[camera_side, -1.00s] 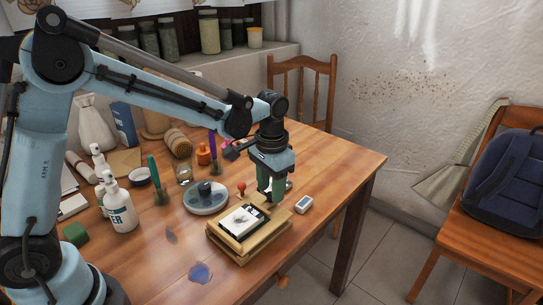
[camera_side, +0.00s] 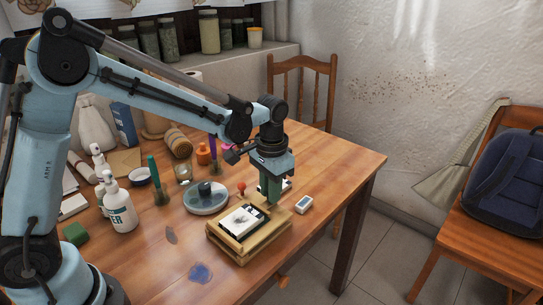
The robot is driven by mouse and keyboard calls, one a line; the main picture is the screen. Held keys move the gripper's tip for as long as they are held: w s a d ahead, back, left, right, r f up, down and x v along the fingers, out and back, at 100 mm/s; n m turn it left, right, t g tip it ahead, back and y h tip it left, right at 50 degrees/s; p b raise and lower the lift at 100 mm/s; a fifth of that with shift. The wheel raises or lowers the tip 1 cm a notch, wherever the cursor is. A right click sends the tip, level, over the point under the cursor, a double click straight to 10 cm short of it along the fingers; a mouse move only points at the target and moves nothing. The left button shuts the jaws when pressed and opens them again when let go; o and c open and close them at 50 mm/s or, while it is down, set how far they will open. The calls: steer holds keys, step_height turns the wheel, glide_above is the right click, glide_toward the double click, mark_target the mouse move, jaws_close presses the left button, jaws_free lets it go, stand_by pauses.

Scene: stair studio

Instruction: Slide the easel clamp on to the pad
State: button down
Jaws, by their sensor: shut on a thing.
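A small wooden easel (camera_side: 243,254) lies low on the table near its front right. On it is a white pad (camera_side: 241,221) with a dark drawing and a dark border. My gripper (camera_side: 269,202) points straight down at the easel's far right side, beside the pad's far edge. Its green fingers are shut on the easel clamp, which is small and mostly hidden by the fingers and the easel's upper edge. I cannot tell whether the clamp touches the pad.
A round dish (camera_side: 206,200) with a dark block stands left of the easel, and a small white device (camera_side: 303,204) lies to its right. A red-topped knob (camera_side: 241,187) is just behind. Bottles (camera_side: 121,210) and jars crowd the left. The table's right end is clear.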

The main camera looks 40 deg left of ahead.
mark_target(266, 206)
steer(key=shift+s, duration=1)
steer(key=c, duration=1)
jaws_free()
steer(key=shift+c, duration=0.2)
step_height(266, 206, up, 12)
steer(key=shift+d, duration=0.15)
steer(key=s+a+f+n+t, duration=0.1)
steer(key=s+a+t, duration=0.1)
steer(key=s, duration=0.3)
steer(key=s+a+f+t, duration=0.2)
steer(key=s+a+t, duration=0.1)
steer(key=s+t, duration=0.2)
steer(key=shift+s+f+n, duration=0.3)
steer(key=shift+s+n, duration=0.1)
steer(key=shift+s, duration=0.35)
